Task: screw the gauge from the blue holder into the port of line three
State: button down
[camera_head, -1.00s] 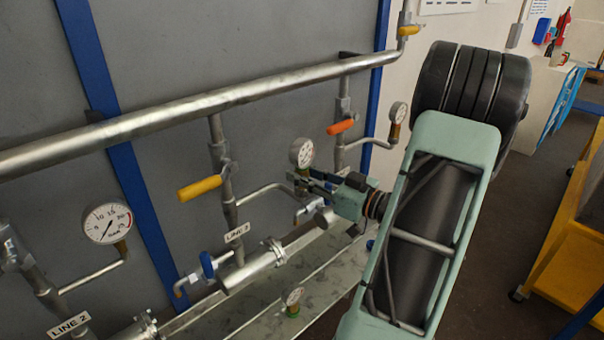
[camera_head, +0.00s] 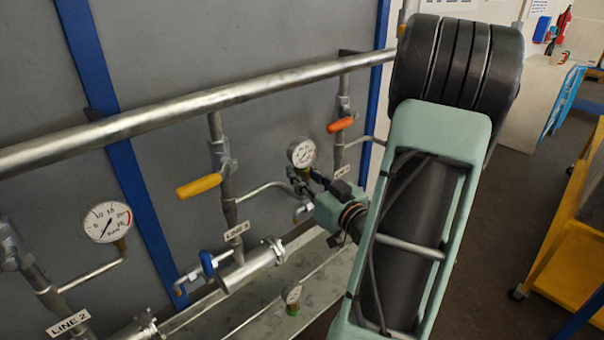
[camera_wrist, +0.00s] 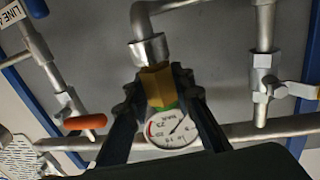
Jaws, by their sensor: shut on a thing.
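The gauge (camera_head: 301,152) has a round white dial and stands upright at the end of line three's bent pipe (camera_head: 266,188). In the wrist view the gauge (camera_wrist: 175,131) has a green band and a brass fitting (camera_wrist: 157,86). The fitting meets the pipe's socket (camera_wrist: 150,50); I cannot tell how deep the thread sits. My gripper (camera_wrist: 160,92) is shut on the gauge around the brass fitting, a finger on each side. In the head view my gripper (camera_head: 308,182) reaches in from the right, partly hiding the joint. The line three label (camera_head: 236,231) is visible. No blue holder is discernible.
A yellow lever (camera_head: 199,186) sits left of the joint, an orange lever (camera_head: 341,125) to the upper right. A long pipe (camera_head: 180,110) runs above. Below, another gauge stands in a green holder (camera_head: 292,309) on the metal ledge (camera_head: 270,318).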

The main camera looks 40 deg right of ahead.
jog(key=shift+r+m+h, duration=0.1)
jog(key=shift+m+h, duration=0.5)
jog(key=shift+h, duration=0.4)
jog(key=c, duration=1.6)
grip_release()
